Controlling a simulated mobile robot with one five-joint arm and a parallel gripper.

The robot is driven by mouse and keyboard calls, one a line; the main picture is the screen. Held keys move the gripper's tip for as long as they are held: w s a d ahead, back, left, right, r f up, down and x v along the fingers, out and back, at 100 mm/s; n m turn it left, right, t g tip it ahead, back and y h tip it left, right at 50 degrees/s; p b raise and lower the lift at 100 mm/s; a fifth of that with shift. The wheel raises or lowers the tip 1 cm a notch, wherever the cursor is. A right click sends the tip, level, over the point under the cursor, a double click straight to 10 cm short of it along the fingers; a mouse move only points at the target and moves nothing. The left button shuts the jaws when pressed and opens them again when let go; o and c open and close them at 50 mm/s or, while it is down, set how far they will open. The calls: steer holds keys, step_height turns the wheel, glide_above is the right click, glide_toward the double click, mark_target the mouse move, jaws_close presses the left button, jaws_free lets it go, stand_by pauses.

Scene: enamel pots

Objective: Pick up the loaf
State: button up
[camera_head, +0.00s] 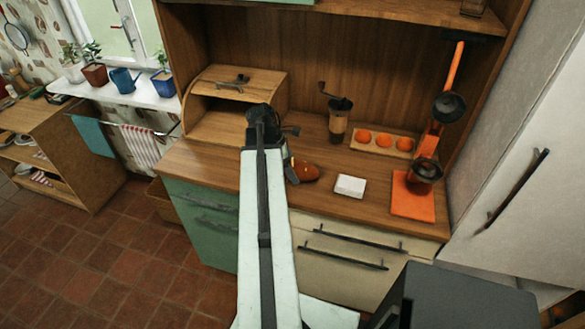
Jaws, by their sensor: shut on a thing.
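The loaf (306,171) is a small brown, rounded loaf at the front of the wooden counter, just right of my arm. My gripper (291,168) is at the loaf's left end and shut on it. My arm hides much of the gripper and part of the loaf's left side. I cannot tell whether the loaf is touching the counter or slightly above it.
A white block (350,186) lies right of the loaf. A coffee grinder (338,122) and a tray with orange fruit (383,141) stand behind. An open wooden bread box (232,100) is at back left.

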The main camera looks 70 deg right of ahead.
steer(key=shift+r+p, duration=0.4)
steer(key=shift+r, duration=0.15)
steer(key=shift+c, duration=1)
step_height(320, 180, up, 9)
steer(key=p, duration=0.9)
